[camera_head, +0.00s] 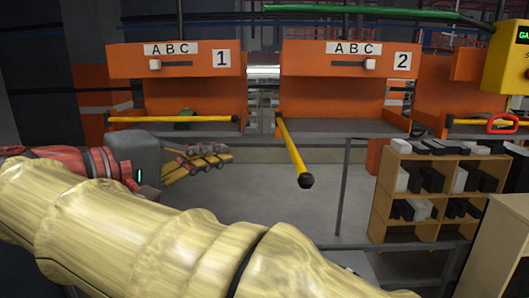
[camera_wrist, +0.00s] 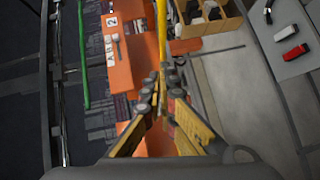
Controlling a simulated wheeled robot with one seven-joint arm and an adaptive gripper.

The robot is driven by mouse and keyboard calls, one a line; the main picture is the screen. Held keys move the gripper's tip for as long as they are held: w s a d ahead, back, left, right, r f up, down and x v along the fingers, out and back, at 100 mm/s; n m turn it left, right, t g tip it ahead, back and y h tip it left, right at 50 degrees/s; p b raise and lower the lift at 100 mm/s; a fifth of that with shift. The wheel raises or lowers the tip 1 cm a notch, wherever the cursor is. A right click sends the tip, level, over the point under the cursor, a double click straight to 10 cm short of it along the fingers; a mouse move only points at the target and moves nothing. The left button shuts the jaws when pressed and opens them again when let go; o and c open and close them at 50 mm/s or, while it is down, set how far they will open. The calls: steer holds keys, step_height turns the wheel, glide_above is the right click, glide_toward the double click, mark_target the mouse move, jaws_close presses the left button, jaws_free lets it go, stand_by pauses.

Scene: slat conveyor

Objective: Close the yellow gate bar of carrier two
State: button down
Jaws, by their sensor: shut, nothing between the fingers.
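Carrier two (camera_head: 331,60) is the orange frame with the sign "2". Its yellow gate bar (camera_head: 291,145) is swung out towards me from the left post, with a black knob on its free end. Carrier two also shows sideways in the wrist view (camera_wrist: 120,72), with a yellow bar (camera_wrist: 162,32) running up from near the fingertips. My gripper (camera_head: 222,154) is shut and empty, left of the bar in the head view and below carrier one. It shows in the wrist view (camera_wrist: 164,82). Whether it touches the bar cannot be told.
Carrier one (camera_head: 174,61) hangs at left with its yellow bar (camera_head: 172,119) across its front. Another orange carrier stands at right, with a yellow bar and red handle (camera_head: 503,123). A wooden shelf (camera_head: 428,159) with black and white boxes is below right. Open floor lies beneath carrier two.

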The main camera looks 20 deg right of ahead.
steer(key=p, duration=0.2)
glide_toward(290, 148)
steer(key=w, duration=0.3)
steer(key=d, duration=0.3)
steer(key=shift+s+d+f, duration=0.25)
steer(key=shift+s, duration=0.15)
